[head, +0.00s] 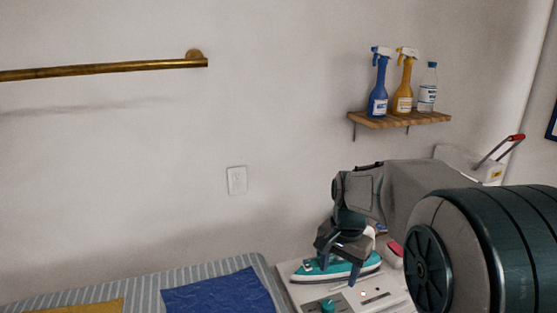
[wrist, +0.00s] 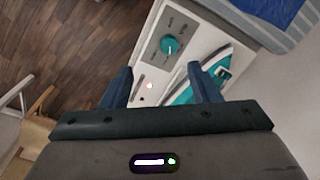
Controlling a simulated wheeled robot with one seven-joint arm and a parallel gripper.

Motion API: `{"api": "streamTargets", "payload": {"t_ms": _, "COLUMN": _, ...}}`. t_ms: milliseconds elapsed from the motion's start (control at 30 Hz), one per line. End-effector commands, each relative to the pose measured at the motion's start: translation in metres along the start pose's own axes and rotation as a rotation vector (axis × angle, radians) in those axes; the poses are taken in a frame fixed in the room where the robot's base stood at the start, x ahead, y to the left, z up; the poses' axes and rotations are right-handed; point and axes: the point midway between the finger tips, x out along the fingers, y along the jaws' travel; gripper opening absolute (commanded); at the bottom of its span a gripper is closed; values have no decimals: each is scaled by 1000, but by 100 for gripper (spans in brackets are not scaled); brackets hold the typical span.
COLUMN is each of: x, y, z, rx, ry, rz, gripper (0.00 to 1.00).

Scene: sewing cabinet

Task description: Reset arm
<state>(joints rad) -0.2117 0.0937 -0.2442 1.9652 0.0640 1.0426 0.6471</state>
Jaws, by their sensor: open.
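My gripper (head: 343,262) is at the end of my arm, which reaches in from the right in the head view. It is over a white ironing station (head: 375,298) with a teal knob (head: 328,306). A teal and white iron (head: 337,268) rests on the station, close to the fingers. In the wrist view my gripper (wrist: 165,85) has its two fingers wide apart with nothing held between them. The iron (wrist: 215,80) lies partly behind the right finger there, and the knob (wrist: 170,45) shows beyond the fingers. Whether a finger touches the iron cannot be told.
A striped board (head: 140,287) with a blue cloth (head: 220,295) and a yellow cloth (head: 82,307) lies to the left. A wooden shelf (head: 400,119) with bottles hangs above my arm. A brass rail (head: 105,69) is on the wall. A wooden chair (wrist: 35,115) shows at lower left in the wrist view.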

Motion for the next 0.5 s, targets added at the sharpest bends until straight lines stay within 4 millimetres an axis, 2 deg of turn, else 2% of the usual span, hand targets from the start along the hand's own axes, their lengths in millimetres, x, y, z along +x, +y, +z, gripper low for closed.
{"api": "streamTargets", "payload": {"t_ms": 33, "x": -8, "y": 11, "z": 11, "rx": -49, "ry": 10, "rz": -21, "gripper": 55}}
{"api": "streamTargets", "payload": {"t_ms": 200, "x": -22, "y": 43, "z": 50, "rx": -248, "ry": 55, "rz": -65, "gripper": 55}}
{"api": "streamTargets", "payload": {"t_ms": 500, "x": -22, "y": 96, "z": 114, "rx": -577, "ry": 169, "rz": -74, "gripper": 55}}
